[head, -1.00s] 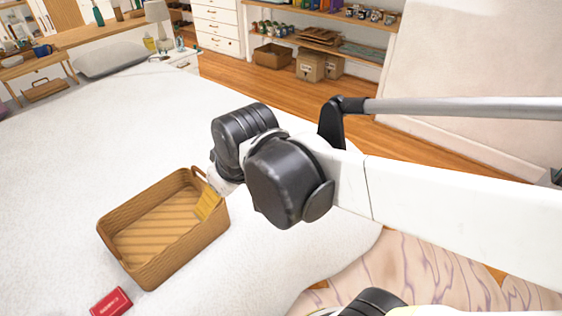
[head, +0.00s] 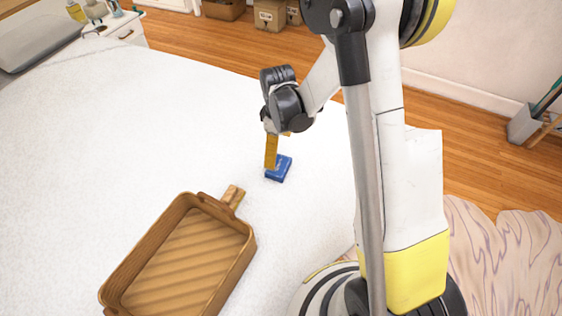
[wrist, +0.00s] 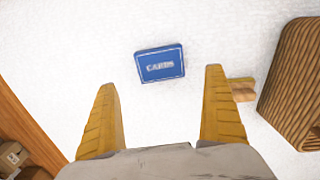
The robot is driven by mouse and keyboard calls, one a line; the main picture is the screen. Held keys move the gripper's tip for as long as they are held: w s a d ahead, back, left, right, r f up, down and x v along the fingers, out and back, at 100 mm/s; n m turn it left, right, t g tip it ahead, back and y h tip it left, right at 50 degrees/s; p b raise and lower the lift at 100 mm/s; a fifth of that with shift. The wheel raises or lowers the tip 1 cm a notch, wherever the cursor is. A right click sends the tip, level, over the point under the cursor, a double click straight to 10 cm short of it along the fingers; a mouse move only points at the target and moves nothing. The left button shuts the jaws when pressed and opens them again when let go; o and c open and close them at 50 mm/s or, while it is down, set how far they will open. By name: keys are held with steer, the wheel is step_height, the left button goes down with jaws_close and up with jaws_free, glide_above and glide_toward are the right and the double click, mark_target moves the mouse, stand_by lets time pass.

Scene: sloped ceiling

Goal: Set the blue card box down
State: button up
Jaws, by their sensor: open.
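The blue card box (head: 280,170) lies flat on the white bed. It also shows in the wrist view (wrist: 160,64), its "CARDS" label facing up. My gripper (head: 271,165) hangs over the bed, its yellow finger beside and partly in front of the box in the head view. In the wrist view my gripper (wrist: 163,82) is open, with its two yellow fingers wide apart. The box lies beyond the fingertips, in line with the gap between them. I cannot tell how high the fingers are above the bed.
A woven basket (head: 247,248) stands on the bed to the left of my arm, and shows at the right in the wrist view. A small wooden block (head: 233,195) lies against its far corner. The white bed (head: 150,120) is clear around the box.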

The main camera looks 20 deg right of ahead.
mark_target(279, 165)
step_height(279, 165, down, 9)
steer(key=b, duration=0.4)
steer(key=shift+f+b, duration=0.1)
steer(key=shift+b, duration=0.2)
steer(key=c, duration=1.3)
steer(key=shift+r+p, duration=0.5)
steer(key=shift+r, duration=0.2)
steer(key=r+p, duration=0.1)
steer(key=r, duration=0.1)
steer(key=d+r+p, duration=0.1)
steer(key=r, duration=0.1)
steer(key=shift+s, duration=0.2)
steer(key=s+d+r+p, duration=0.4)
steer(key=d+r, duration=0.1)
steer(key=d, duration=0.4)
steer(key=shift+d+r, duration=0.4)
